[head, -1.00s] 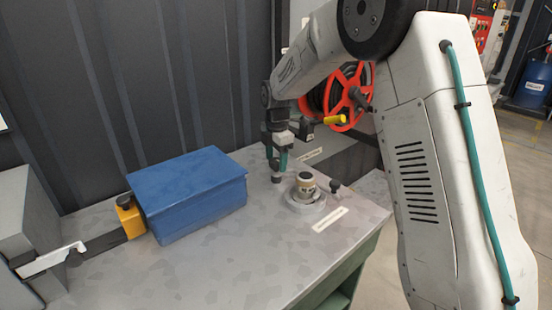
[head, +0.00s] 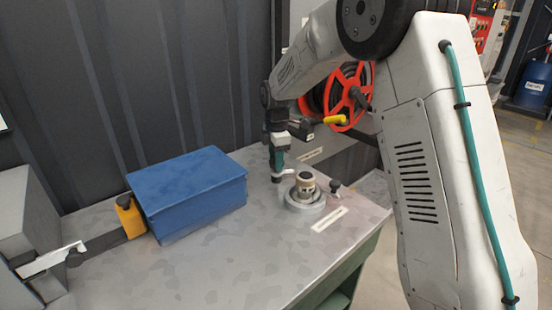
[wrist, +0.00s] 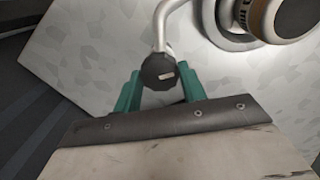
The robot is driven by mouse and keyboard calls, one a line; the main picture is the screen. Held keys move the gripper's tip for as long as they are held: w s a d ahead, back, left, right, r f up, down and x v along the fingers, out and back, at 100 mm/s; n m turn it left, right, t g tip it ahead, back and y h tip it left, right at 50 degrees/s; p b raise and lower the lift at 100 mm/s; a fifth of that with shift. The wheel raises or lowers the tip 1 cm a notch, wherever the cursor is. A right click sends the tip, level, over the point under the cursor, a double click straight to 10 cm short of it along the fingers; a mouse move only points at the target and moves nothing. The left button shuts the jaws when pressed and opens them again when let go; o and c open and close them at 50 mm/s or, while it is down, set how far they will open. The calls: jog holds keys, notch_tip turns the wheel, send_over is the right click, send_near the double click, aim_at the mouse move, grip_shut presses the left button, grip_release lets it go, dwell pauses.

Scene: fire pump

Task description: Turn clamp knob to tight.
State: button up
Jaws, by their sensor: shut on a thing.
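A dark faceted knob (wrist: 158,74) with a small tan mark sits at the end of a bent pale metal rod (wrist: 173,20) in the wrist view. My gripper (wrist: 162,88) is shut on this knob, with one teal finger on each side of it. In the head view my gripper (head: 278,172) points down at the bench, left of a round metal fitting (head: 305,206). The rod shows there as a pale bar (head: 288,172) beside the fingers. The knob itself is mostly hidden by the gripper in the head view.
A brown and beige cylinder (head: 305,186) stands in the fitting, with a small black knob (head: 335,186) to its right. A blue box (head: 190,195) and a yellow block (head: 130,217) stand left on the grey bench (head: 240,260). A red hose reel (head: 345,95) is behind.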

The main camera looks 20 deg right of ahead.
jog(key=m, duration=0.4)
jog(key=shift+w, duration=0.1)
jog(key=m, duration=0.8)
jog(key=shift+m+h, duration=0.3)
jog(key=m, duration=0.4)
jog(key=shift+w+m+g, duration=0.1)
jog(key=shift+m+g, duration=0.2)
jog(key=m, duration=0.3)
jog(key=shift+r+m, duration=0.1)
jog(key=shift+m, duration=0.2)
jog(key=m, duration=0.4)
jog(key=shift+d+m, duration=0.1)
jog(key=shift+m, duration=0.2)
jog(key=m, duration=0.4)
jog(key=shift+d+m, duration=0.1)
jog(key=shift+m, duration=2)
